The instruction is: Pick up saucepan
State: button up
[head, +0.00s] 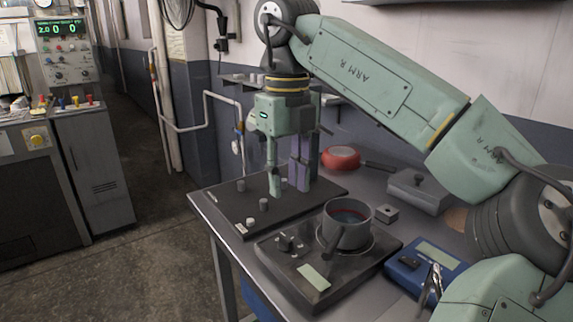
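The grey saucepan (347,227) stands upright on the front hotplate (310,287), with a reddish line inside its rim. Its dark handle (332,246) points toward the front. My gripper (287,188) hangs fingers down over the dark rear-left hotplate board (223,209), left of and behind the saucepan and apart from it. A green finger and purple finger parts stand with a gap between them, and nothing shows in the gap. Whether the fingertips touch the board is hard to tell.
A red pan (340,158) with a dark handle lies at the back near the wall. A grey lidded box (419,190), a small metal block (386,214) and a blue device with a display (424,265) are to the right. The table's left edge is near the boards.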

aim_at(346, 221)
jog(key=k, duration=1)
